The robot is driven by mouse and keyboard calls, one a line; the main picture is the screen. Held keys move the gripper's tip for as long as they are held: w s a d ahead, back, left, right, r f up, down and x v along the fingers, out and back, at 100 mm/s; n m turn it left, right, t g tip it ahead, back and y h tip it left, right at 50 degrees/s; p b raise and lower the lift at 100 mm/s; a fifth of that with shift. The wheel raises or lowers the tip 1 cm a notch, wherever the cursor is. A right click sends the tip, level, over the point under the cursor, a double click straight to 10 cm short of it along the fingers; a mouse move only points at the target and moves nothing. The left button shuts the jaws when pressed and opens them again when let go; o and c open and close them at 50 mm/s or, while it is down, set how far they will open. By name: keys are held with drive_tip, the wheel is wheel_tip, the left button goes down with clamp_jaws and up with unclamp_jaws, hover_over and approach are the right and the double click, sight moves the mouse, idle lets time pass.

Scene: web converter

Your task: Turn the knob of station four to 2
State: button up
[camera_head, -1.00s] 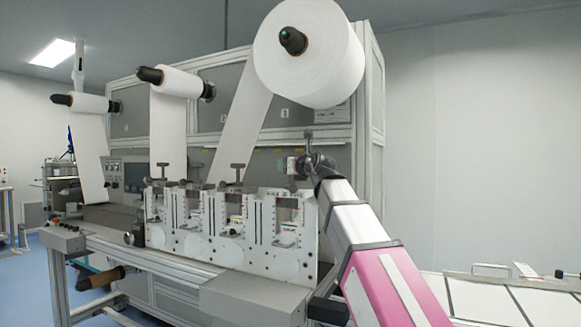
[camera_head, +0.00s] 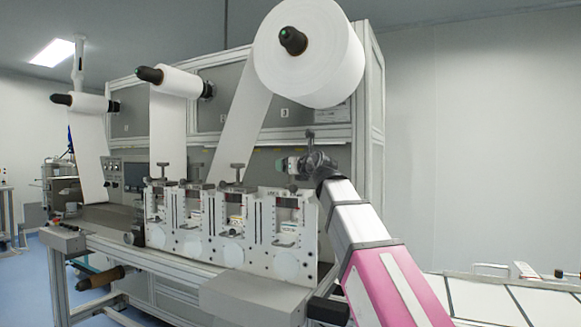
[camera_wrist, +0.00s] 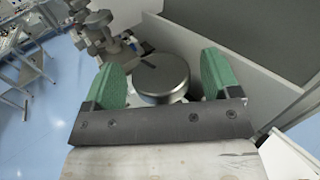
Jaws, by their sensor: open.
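My gripper (camera_head: 284,164) is at the top of the rightmost station (camera_head: 284,235) of the white row in the head view. In the wrist view, my gripper (camera_wrist: 161,66) has its two green fingers spread wide. A round grey metal knob (camera_wrist: 160,76) shows between them, with a gap on each side, and the fingers do not appear to touch it. No dial number is legible.
More knobs (camera_wrist: 97,20) stand in a row at the upper left of the wrist view. A grey panel (camera_wrist: 245,35) rises close on the right. A large white roll (camera_head: 325,60) hangs above my arm. Open floor (camera_wrist: 50,110) shows at left.

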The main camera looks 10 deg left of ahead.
drive_tip(key=v, duration=1)
